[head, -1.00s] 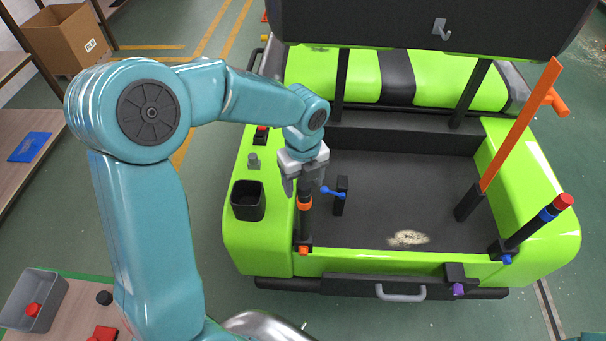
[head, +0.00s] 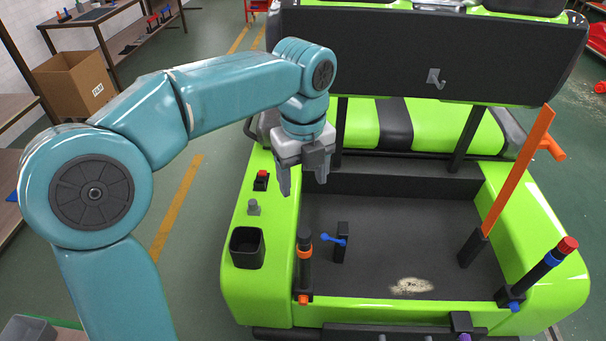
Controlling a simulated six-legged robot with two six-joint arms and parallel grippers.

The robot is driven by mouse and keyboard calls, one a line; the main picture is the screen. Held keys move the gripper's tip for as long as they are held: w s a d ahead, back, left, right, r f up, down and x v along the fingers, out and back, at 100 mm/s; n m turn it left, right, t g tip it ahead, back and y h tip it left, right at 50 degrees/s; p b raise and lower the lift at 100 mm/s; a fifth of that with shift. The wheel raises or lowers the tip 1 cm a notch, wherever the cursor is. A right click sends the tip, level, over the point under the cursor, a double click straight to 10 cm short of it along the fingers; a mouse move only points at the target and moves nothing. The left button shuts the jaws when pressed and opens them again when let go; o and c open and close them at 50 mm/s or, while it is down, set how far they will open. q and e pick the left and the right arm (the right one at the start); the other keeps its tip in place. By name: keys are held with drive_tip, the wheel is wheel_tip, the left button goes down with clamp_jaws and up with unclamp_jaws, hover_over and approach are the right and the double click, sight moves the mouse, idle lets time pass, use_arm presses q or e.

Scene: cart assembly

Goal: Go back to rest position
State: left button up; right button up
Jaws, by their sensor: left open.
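My left gripper (head: 303,184) is in the head view, above the left rear side of the green cart (head: 242,285). Its two grey fingers point down, apart, with nothing between them. Below it, a black post with an orange ring (head: 304,262) stands upright at the cart's left rear corner, clear of the fingers. My left arm reaches in from the left, bent at its elbow. My right gripper is not in view.
A black seat back (head: 400,55) with a hook rises behind the gripper. The cart bed (head: 390,225) holds a blue-handled lever (head: 336,241). An orange bar (head: 519,170) and a red-topped post (head: 540,270) stand at right. A cardboard box (head: 75,85) sits back left.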

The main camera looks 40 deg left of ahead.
use_arm(q)
drive_tip(key=d+f+n+h, duration=0.1)
drive_tip(key=d+f+n, duration=0.25)
drive_tip(key=f, duration=0.55)
drive_tip(key=d+f+n+h, duration=0.1)
drive_tip(key=d+f+n, duration=0.25)
drive_tip(key=f, duration=0.65)
drive_tip(key=d+f+n+h, duration=0.1)
drive_tip(key=d+f+n, duration=0.3)
drive_tip(key=f, duration=0.5)
drive_tip(key=s+d+f+n+h+b, duration=0.1)
drive_tip(key=s+d+f+n, duration=0.2)
drive_tip(key=s+f+n, duration=1)
drive_tip(key=shift+s+d+f+n, duration=0.25)
drive_tip(key=shift+s+d+n, duration=0.15)
drive_tip(key=shift+s+n, duration=0.55)
